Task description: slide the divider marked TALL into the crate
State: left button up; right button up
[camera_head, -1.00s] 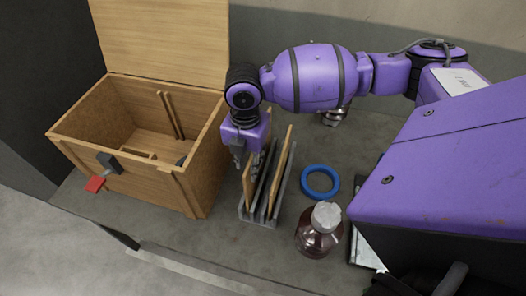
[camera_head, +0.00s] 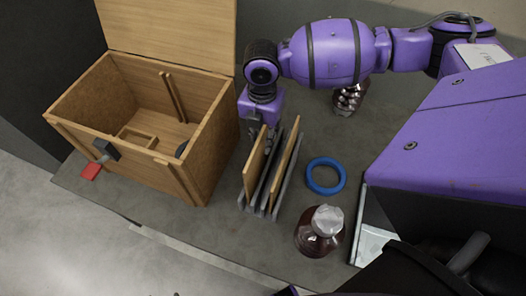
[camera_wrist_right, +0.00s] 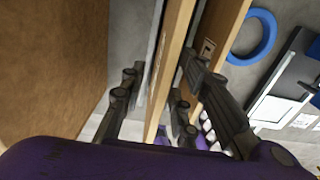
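The wooden crate (camera_head: 190,162) stands open at the left, its lid raised at the back. Two thin wooden dividers, a left one (camera_head: 254,165) and a right one (camera_head: 286,165), stand upright in a grey slotted rack (camera_head: 262,212) right of the crate. No TALL marking is readable on either. My right gripper (camera_head: 250,138) is at the far upper end of the left divider. In the right wrist view, its fingers (camera_wrist_right: 160,68) are apart, with a wooden divider (camera_wrist_right: 172,62) between them; a gap shows on the left side. My left gripper is out of view.
A blue ring (camera_head: 326,175) and a dark bottle with a pale cap (camera_head: 320,230) stand right of the rack. A shiny metal item (camera_head: 348,99) is behind. A red tag (camera_head: 92,171) hangs at the crate's front latch. Bare table lies in front of the rack.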

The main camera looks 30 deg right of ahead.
aim_at(263, 143)
notch_tip(263, 143, down, 4)
jog(key=shift+s+r, duration=0.1)
jog(key=shift+r, duration=0.05)
grip_shut()
jog(key=shift+r, duration=0.1)
